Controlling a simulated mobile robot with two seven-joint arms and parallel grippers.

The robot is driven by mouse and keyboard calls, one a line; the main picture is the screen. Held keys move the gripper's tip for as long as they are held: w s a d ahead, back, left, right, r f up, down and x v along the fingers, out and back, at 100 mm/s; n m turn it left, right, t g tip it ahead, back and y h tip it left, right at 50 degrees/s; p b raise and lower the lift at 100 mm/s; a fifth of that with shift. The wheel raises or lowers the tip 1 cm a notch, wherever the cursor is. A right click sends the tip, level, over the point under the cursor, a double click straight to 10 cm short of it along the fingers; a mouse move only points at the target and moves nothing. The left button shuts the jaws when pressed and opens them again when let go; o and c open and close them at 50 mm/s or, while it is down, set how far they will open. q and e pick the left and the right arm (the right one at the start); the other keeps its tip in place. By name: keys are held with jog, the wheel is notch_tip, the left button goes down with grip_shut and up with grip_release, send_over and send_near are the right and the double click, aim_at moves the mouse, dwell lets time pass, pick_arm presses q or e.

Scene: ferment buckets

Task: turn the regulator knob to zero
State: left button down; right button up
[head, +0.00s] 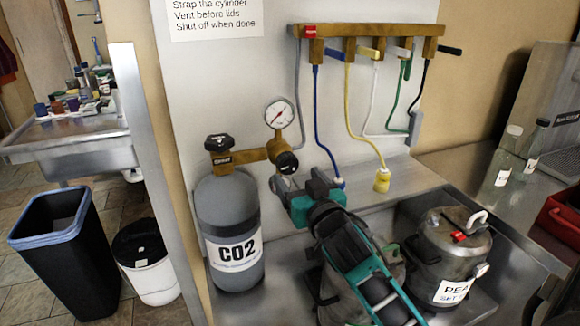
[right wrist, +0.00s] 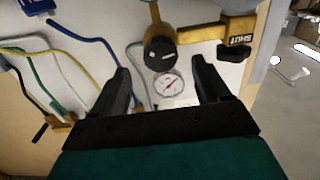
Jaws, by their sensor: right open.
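The regulator knob (head: 287,161) is black and round, at the right end of the brass regulator on the CO2 cylinder (head: 228,222). A white round gauge (head: 279,113) with a red needle stands above it. My right gripper (head: 297,180) is open and empty, just below and in front of the knob. In the right wrist view, which is upside down, the knob (right wrist: 160,52) with a pale mark on its face appears between the open fingers (right wrist: 160,68), apart from both. The gauge (right wrist: 168,84) also shows between them. My left gripper is out of view.
The cylinder's black valve knob (head: 219,142) sits left of the regulator. A brass manifold (head: 370,31) with several coloured hoses hangs above. A yellow hose end (head: 382,180) hangs right of my gripper. A steel keg (head: 445,255) stands at right, beside my forearm.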

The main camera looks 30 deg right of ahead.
aim_at(290, 168)
jog(key=shift+x, duration=2.8)
jog(key=c, duration=1)
jog(key=shift+c, duration=0.2)
